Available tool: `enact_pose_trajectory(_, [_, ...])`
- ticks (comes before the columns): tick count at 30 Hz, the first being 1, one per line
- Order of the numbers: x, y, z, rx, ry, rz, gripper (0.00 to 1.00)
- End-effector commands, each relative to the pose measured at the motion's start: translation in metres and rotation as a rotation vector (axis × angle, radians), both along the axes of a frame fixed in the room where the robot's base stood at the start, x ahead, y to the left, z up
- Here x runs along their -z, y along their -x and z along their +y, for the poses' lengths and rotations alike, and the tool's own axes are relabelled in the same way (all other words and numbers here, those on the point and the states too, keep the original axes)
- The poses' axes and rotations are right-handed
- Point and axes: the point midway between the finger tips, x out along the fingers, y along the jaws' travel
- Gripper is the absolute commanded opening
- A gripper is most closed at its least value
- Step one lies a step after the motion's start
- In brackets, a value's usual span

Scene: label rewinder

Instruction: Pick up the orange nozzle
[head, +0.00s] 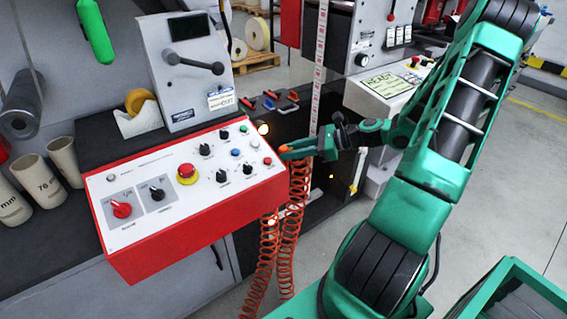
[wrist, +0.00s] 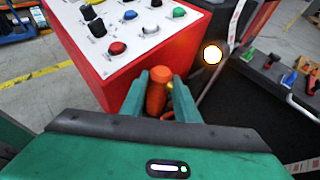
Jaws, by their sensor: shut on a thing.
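The orange nozzle (wrist: 157,92) is between the two green fingers of my gripper (wrist: 160,85) in the wrist view. The fingers are shut on it, one on each side, and its rounded orange end faces up. In the head view my gripper (head: 285,152) is at the right end of the red control box, with a little of the orange nozzle (head: 284,148) showing at the fingertips. The rest of the nozzle is hidden by the fingers. I cannot tell whether it is clear of its holder.
The red control box (head: 190,215) with knobs and buttons is close beside my gripper. Orange coiled hoses (head: 290,230) hang just below it. A lit round lamp (wrist: 212,54) and a white measuring strip (head: 318,80) are nearby. A tool holder (head: 275,103) stands behind.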

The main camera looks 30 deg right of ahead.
Motion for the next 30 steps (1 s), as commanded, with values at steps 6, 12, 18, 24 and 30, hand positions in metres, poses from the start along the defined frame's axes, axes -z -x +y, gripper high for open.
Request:
enact_pose_trajectory(6, [-0.003,0.000,0.000,0.000,0.001,-0.001,0.01])
enact_pose_trajectory(12, [-0.018,0.000,0.000,-0.001,0.003,-0.003,0.01])
enact_pose_trajectory(18, [-0.048,0.000,0.000,-0.001,0.006,-0.003,0.01])
enact_pose_trajectory(24, [-0.089,0.000,-0.001,-0.001,0.008,-0.004,0.01])
enact_pose_trajectory(30, [-0.133,-0.001,0.000,-0.001,0.008,-0.003,0.01])
